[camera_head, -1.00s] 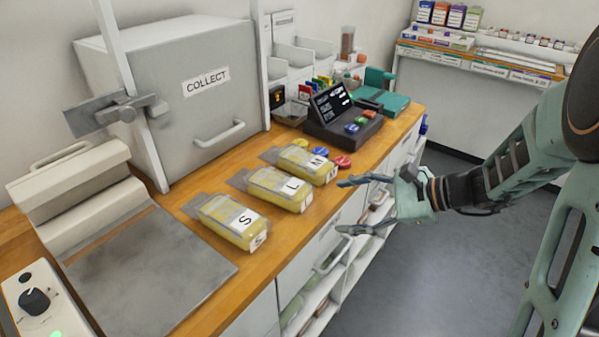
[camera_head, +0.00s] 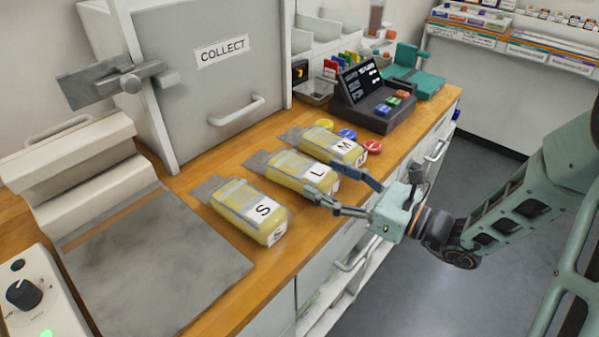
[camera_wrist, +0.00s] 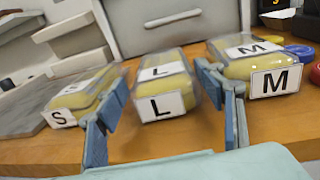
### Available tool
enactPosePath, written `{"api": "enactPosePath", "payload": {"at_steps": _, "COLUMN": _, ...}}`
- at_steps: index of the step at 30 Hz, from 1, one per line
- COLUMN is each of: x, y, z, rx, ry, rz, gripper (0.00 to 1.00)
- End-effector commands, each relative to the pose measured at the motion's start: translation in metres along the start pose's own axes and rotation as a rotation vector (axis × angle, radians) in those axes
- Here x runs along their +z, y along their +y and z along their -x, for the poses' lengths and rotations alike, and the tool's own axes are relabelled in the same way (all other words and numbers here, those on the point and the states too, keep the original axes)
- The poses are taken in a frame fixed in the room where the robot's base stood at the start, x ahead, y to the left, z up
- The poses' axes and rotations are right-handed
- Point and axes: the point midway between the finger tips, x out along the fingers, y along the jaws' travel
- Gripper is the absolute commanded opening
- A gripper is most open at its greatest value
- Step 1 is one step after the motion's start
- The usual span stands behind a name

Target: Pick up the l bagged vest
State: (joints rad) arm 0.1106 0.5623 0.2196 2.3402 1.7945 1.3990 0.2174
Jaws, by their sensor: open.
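The L bagged vest (camera_head: 298,172) is a clear bag of yellow cloth with white L labels, lying on the wooden counter between the S bagged vest (camera_head: 250,208) and the M bagged vest (camera_head: 330,146). My gripper (camera_head: 339,188) is open at the front end of the L bag. In the wrist view the L bag (camera_wrist: 163,85) lies ahead between my two fingers (camera_wrist: 168,125), which point toward it. The left finger is close to the S bag (camera_wrist: 88,92) and the right finger is close to the M bag (camera_wrist: 255,62). I cannot tell whether either finger touches a bag.
A grey COLLECT locker (camera_head: 205,75) stands behind the bags. A dark terminal (camera_head: 375,103) and coloured discs (camera_head: 372,146) are to the right. A grey plate (camera_head: 150,262) lies at left. The counter's front edge is under my gripper.

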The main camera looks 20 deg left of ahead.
Motion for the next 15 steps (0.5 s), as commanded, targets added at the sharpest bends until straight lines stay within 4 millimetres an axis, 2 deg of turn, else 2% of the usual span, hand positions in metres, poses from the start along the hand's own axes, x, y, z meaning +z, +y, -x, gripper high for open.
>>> {"api": "enactPosePath", "payload": {"at_steps": 9, "x": 0.003, "y": -0.001, "z": -0.044, "rx": 0.003, "ry": 0.0, "rz": 0.002, "gripper": 0.63}}
{"api": "enactPosePath", "payload": {"at_steps": 15, "x": 0.004, "y": -0.002, "z": -0.05, "rx": 0.0, "ry": 0.0, "rz": 0.001, "gripper": 0.63}}
